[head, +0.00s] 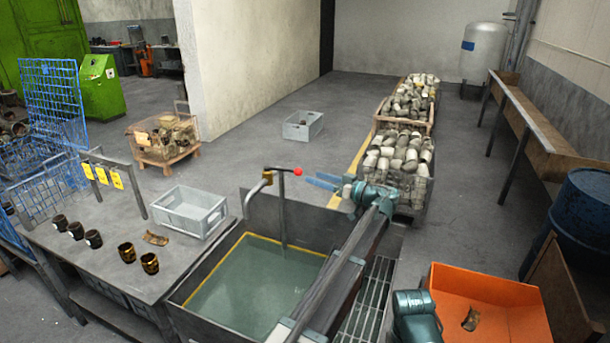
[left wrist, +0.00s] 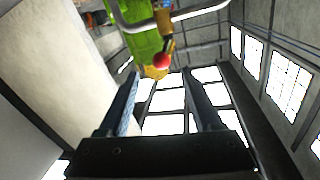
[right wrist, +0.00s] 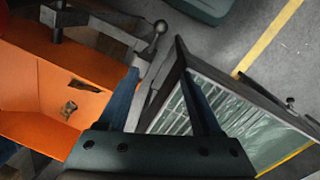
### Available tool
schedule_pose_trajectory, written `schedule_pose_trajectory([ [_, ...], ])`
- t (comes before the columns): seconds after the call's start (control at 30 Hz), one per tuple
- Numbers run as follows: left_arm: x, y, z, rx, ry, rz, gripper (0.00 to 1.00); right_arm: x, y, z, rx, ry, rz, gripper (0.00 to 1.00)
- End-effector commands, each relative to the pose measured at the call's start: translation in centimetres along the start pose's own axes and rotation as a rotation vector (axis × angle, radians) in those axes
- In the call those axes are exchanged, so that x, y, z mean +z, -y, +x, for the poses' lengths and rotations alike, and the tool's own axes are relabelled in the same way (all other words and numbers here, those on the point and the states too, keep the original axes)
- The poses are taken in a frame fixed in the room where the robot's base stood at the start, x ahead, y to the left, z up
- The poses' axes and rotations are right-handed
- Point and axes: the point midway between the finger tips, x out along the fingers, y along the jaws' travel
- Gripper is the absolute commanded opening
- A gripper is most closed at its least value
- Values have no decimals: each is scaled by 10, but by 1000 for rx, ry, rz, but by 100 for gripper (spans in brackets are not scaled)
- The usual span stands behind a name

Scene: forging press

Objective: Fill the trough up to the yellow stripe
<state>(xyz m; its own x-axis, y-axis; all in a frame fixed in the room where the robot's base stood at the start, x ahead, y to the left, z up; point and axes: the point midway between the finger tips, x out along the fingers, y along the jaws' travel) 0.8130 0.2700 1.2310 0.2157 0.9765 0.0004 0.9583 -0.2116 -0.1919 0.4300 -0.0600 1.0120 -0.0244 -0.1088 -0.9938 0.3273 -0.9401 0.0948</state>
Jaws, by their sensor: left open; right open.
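The grey trough (head: 180,290) holds greenish water (head: 250,285). A yellow stripe (head: 290,245) runs along its inner walls just above the water; the near right part is hidden by my arm. A tap pipe (head: 283,215) stands at the trough's back, with a brass part and a lever ending in a red knob (head: 298,171). I see no stream from the spout. My left gripper (head: 322,181) is open and empty, right of the knob. The knob (left wrist: 162,61) shows beyond and between its fingers, apart from them. My right gripper (right wrist: 165,90) is open and empty beside the trough.
Left is a table (head: 110,270) with dark cups and a grey crate (head: 190,212). An orange tray (head: 490,300) with a scrap lies right. Crates of pale parts (head: 400,160) stand behind the trough. A metal grating (head: 370,300) borders the trough's right side.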

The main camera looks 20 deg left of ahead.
Motion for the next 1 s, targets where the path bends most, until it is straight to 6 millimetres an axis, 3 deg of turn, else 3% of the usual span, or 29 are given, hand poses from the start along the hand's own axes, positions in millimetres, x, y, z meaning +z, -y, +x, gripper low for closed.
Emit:
schedule_pose_trajectory([
  [0.2,0,-1,-40,2,-1,0,66,0,0,0,0,0,0,66],
  [0.4,0,0,-57,1,0,0,66,0,0,0,0,0,0,66],
  [0.83,2,2,-59,0,8,7,66,0,0,0,0,0,0,66],
  [0.93,20,18,-51,9,75,64,66,0,0,0,0,0,0,66],
  [1.0,47,39,-42,28,175,151,66,0,0,0,0,0,0,66],
])
